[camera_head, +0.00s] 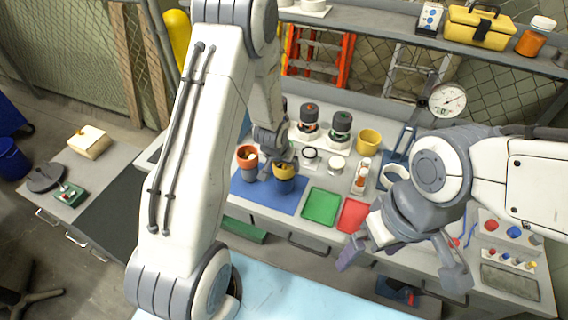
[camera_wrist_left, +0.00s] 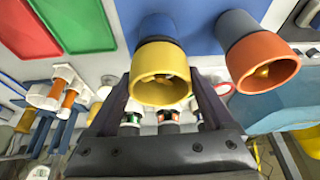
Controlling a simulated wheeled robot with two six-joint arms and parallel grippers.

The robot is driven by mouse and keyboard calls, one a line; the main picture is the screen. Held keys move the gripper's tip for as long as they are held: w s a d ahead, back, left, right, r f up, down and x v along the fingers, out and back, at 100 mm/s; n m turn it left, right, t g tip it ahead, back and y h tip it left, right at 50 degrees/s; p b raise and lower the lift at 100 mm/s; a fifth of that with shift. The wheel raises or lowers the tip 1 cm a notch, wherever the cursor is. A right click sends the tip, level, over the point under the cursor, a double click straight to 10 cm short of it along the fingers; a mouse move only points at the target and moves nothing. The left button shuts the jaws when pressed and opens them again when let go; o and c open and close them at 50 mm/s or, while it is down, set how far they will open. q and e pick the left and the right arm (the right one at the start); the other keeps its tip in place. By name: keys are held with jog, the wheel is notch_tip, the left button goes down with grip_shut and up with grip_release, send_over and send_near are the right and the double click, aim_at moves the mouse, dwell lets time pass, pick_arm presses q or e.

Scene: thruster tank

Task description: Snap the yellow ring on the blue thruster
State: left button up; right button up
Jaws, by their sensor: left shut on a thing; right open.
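The blue thruster (camera_head: 283,186) stands on the blue mat (camera_head: 267,199), with the yellow ring (camera_head: 285,171) at its top end. In the left wrist view the yellow ring (camera_wrist_left: 160,75) covers the near end of the blue thruster (camera_wrist_left: 157,26); whether it is fully seated I cannot tell. My left gripper (camera_head: 279,160) is shut on the yellow ring, one finger on each side of it in the left wrist view (camera_wrist_left: 162,82). My right gripper (camera_head: 402,268) is open and empty, in front of the bench at the right.
A grey thruster with an orange ring (camera_head: 247,155) stands close on the left. A green tray (camera_head: 321,205) and a red tray (camera_head: 353,215) lie to the right. Dark-capped cylinders (camera_head: 341,124) and a yellow cup (camera_head: 369,140) stand behind.

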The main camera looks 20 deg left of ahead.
pick_arm(q)
jog(key=shift+f+b, duration=0.35)
jog(key=shift+f, duration=0.15)
jog(key=o, duration=1.1)
